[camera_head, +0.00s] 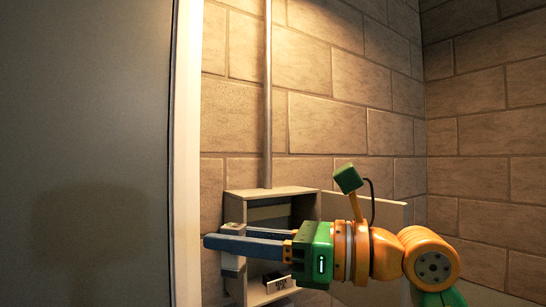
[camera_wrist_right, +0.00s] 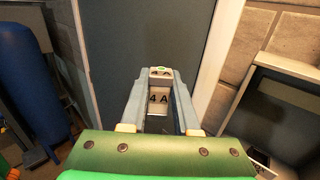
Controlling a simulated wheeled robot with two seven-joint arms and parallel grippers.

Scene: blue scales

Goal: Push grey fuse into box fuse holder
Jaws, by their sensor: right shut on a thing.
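My right gripper (camera_head: 208,241) reaches in from the right in the head view, its long grey fingers pointing left across the front of the box. It is shut on the grey fuse (camera_head: 233,264), which shows above and below the fingers. In the right wrist view the fuse (camera_wrist_right: 159,98) sits between the fingers (camera_wrist_right: 160,76), with "4 A" lettering on its pale face. The box (camera_head: 308,206) is open-fronted and fixed to the wall; the fuse is outside it, near its left side. A holder with a pale label (camera_head: 278,285) shows low inside. My left gripper is out of view.
A door-like grey panel (camera_head: 85,130) with a pale frame (camera_head: 186,150) stands left of the box. A metal pipe (camera_head: 267,90) runs up from the box top. A grey flap (camera_head: 385,211) is right of the box, behind my arm. Block walls lie behind.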

